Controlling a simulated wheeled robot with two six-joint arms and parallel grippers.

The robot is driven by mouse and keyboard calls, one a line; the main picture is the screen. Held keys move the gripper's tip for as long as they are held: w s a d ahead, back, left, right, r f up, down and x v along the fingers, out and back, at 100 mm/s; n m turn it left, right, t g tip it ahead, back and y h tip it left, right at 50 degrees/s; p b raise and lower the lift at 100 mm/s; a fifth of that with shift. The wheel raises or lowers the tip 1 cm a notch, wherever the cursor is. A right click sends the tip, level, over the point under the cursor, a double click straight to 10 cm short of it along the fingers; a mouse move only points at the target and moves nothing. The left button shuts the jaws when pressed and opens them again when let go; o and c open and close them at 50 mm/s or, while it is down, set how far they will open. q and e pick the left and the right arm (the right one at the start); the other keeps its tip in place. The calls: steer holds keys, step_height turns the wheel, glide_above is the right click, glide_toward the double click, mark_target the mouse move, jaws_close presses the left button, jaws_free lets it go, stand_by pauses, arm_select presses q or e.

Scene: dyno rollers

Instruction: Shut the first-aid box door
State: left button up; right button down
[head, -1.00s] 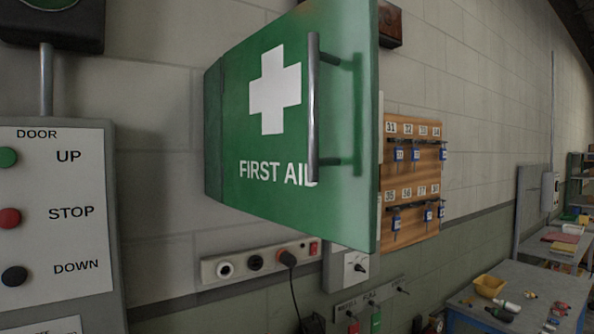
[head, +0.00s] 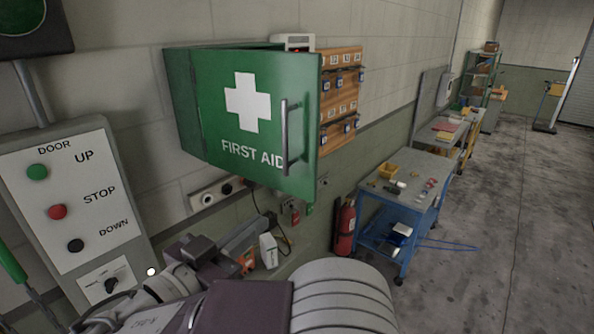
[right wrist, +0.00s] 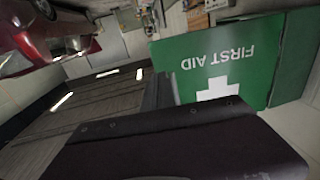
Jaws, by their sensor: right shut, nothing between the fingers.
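The green first-aid box (head: 182,108) hangs on the block wall. Its door (head: 218,90), with a white cross and a vertical grey bar handle (head: 285,135), stands ajar, its right edge swung out from the box. The inside of the box is hidden. My right gripper (head: 252,234) is shut and empty, below the box and apart from the door. In the right wrist view the door (right wrist: 260,75) shows upside down, beyond a dark part of my own arm. My left gripper is not in view.
A door control panel (head: 85,200) with UP, STOP and DOWN buttons stands close at left. A socket strip (head: 208,196) and a wooden key board (head: 341,90) are on the wall near the box. A red extinguisher (head: 344,228) and a blue cart (head: 405,190) stand right.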

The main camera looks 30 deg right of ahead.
steer(key=f+b, duration=0.1)
steer(key=b, duration=0.1)
steer(key=p, duration=0.1)
glide_toward(306, 186)
steer(key=x, duration=0.2)
steer(key=r+x, duration=0.1)
steer(key=x, duration=0.1)
steer(key=shift+w+d, duration=0.1)
steer(key=shift+d, duration=0.2)
steer(key=shift+w+d+f+p, duration=0.15)
steer(key=shift+w+d+p, duration=0.15)
steer(key=shift+d+p, duration=0.35)
steer(key=shift+w+d+f, duration=0.1)
steer(key=shift+w, duration=0.05)
steer(key=shift+w+d+f, duration=0.2)
steer(key=shift+d, duration=0.05)
